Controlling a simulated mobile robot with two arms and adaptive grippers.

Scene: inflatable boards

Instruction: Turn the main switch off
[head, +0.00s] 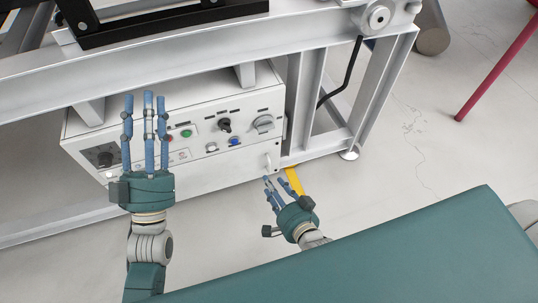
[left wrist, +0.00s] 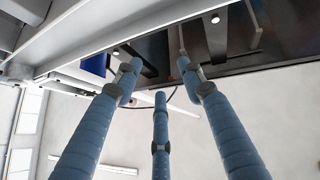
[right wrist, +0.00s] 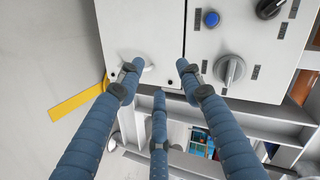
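A white control box (head: 200,168) sits under the grey metal frame. Its front carries a grey rotary knob (head: 263,123), a black knob (head: 224,125), and red, green and blue buttons; I cannot read which is labelled main switch. The grey knob also shows in the right wrist view (right wrist: 229,69). My right gripper (head: 274,182) is open and empty, just below the box's lower right corner, near a small white handle (head: 269,161). My left gripper (head: 146,98) is open, fingers pointing up, in front of the box's left part, covering some of the panel.
Frame legs (head: 306,98) and a black crank (head: 345,82) stand right of the box. A yellow strip (head: 293,181) lies by its lower right corner. A green padded surface (head: 400,255) fills the lower right. Open floor lies to the right.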

